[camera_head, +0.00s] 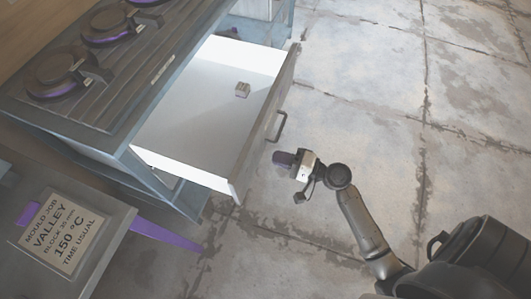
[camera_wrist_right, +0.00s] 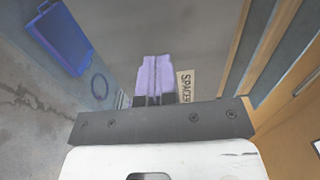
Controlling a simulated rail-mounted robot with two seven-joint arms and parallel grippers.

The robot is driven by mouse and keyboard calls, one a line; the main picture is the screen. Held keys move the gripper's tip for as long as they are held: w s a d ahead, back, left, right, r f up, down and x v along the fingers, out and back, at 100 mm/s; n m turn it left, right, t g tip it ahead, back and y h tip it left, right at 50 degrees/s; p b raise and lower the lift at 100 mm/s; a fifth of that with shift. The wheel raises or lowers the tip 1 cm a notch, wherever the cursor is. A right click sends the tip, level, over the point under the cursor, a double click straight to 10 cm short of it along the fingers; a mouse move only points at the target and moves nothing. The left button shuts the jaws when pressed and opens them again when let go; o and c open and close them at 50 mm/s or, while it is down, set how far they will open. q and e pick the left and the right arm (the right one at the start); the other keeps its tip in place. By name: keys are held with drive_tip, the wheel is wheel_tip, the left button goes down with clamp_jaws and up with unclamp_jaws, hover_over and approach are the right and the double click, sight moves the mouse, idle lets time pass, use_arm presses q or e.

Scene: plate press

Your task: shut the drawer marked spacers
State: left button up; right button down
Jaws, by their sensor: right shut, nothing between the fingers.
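A label reading "SPACERS" (camera_wrist_right: 186,88) shows in the right wrist view on the grey front, partly hidden behind my fingers. My right gripper (camera_head: 283,158) is near the drawer front, a little nearer the camera than the handle. Its purple fingers (camera_wrist_right: 155,78) are together and empty, pointing toward the front. I cannot tell whether they touch it. My left gripper is not in view.
The cabinet top (camera_head: 100,90) carries several dark round pieces. A sign (camera_head: 61,233) reading "MOULD JOB VALLEY", "150 °C" stands at the lower left, beside a purple strip (camera_head: 165,237). The concrete floor (camera_head: 380,80) right of the drawer is clear. The right wrist view shows a blue tray-like object (camera_wrist_right: 62,38).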

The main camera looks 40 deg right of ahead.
sight(257, 151)
drive_tip(key=shift+b+x, duration=0.35)
drive_tip(key=shift+x, duration=1.85)
